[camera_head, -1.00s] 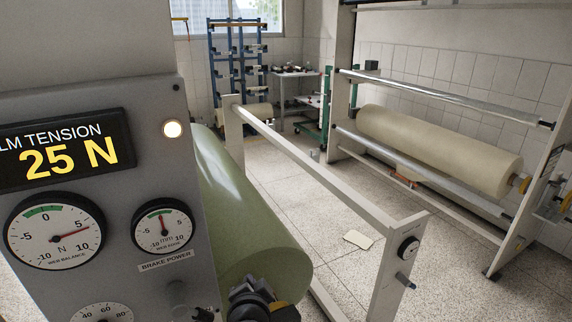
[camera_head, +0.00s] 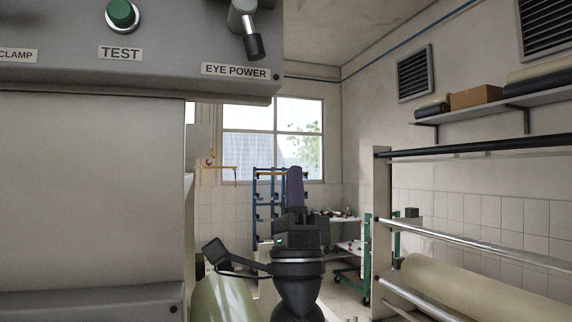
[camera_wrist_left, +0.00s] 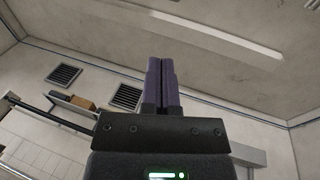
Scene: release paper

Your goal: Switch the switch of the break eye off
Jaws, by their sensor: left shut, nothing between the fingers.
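A grey lever switch (camera_head: 246,28) with a dark tip hangs at the top of the head view, above the label EYE POWER (camera_head: 236,71). Its lever points down and slightly right. My left gripper (camera_head: 295,172) stands below and right of it, with its purple fingers pointing up. The fingers are shut together, empty and apart from the switch. In the left wrist view, the same shut fingers (camera_wrist_left: 160,70) point at the ceiling, and the switch is out of sight. My right gripper is out of view.
A green TEST button (camera_head: 122,13) sits left of the switch on the grey panel (camera_head: 160,74). A greenish roll (camera_head: 225,298) is below. A frame with a cream roll (camera_head: 470,287) and a wall shelf (camera_head: 500,103) are at right. The air around the fingers looks clear.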

